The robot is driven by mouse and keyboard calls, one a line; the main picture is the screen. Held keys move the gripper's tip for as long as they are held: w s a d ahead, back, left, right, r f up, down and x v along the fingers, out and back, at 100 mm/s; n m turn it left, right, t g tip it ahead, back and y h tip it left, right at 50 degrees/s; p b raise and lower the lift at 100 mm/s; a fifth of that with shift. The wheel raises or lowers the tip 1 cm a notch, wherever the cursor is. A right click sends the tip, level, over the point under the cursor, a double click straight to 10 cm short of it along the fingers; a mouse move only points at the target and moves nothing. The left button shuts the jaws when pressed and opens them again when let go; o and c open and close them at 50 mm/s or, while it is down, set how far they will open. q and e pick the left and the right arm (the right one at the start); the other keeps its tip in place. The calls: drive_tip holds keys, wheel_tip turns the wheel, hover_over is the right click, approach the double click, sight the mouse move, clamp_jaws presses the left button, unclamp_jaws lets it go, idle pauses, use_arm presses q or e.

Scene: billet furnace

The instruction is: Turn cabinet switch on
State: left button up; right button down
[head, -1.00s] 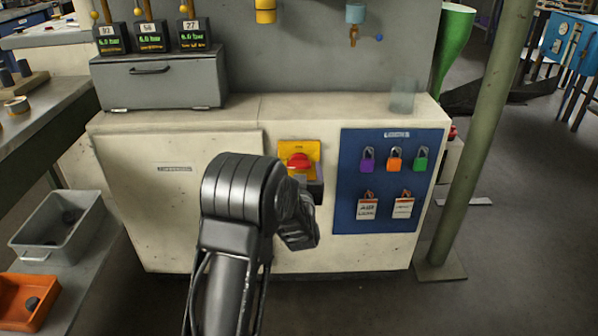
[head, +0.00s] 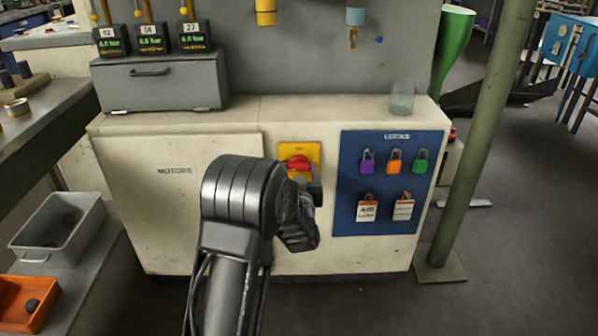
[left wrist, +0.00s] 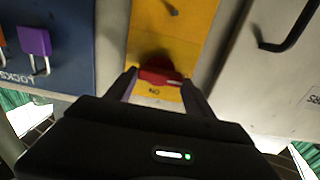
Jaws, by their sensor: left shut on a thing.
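The cabinet switch is a red rotary handle (head: 299,163) on a yellow plate (head: 284,150) at the front of the cream cabinet. My left gripper (head: 305,179) reaches it from below right, partly hidden behind my own wrist. In the left wrist view, the red handle (left wrist: 160,77) lies crosswise between the two fingers of my left gripper (left wrist: 161,88), which is shut on it. The yellow plate shows an "ON" mark beside the handle, seen upside down. My right gripper is in neither view.
A blue lock board (head: 350,220) with padlocks and tags is right of the switch. A clear cup (head: 403,97) stands on the cabinet top. A green post (head: 486,130) rises at the right. A grey bin (head: 62,228) is at the left.

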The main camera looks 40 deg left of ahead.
use_arm(q)
drive_tip(key=shift+m, duration=0.3)
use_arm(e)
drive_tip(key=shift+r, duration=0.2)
use_arm(q)
drive_tip(key=m+p, duration=0.2)
drive_tip(key=m, duration=0.1)
drive_tip(key=shift+d+r, duration=0.1)
drive_tip(key=shift+r, duration=0.05)
drive_tip(key=m+p, duration=0.2)
drive_tip(key=m, duration=0.3)
drive_tip(key=shift+w+d, duration=0.1)
drive_tip(key=m+p, duration=0.2)
drive_tip(key=m, duration=0.2)
drive_tip(key=shift+w+d, duration=0.1)
drive_tip(key=shift+f+m+p, duration=0.15)
drive_tip(key=shift+m+p, duration=0.4)
drive_tip(key=shift+m, duration=0.8)
drive_tip(key=shift+f+m+p, duration=0.1)
drive_tip(key=shift+m+p, duration=0.45)
drive_tip(key=shift+m, duration=0.8)
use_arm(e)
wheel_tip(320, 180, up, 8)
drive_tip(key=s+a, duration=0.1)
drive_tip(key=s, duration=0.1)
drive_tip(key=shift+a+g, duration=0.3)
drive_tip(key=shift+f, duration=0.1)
use_arm(q)
drive_tip(key=o, duration=1.4)
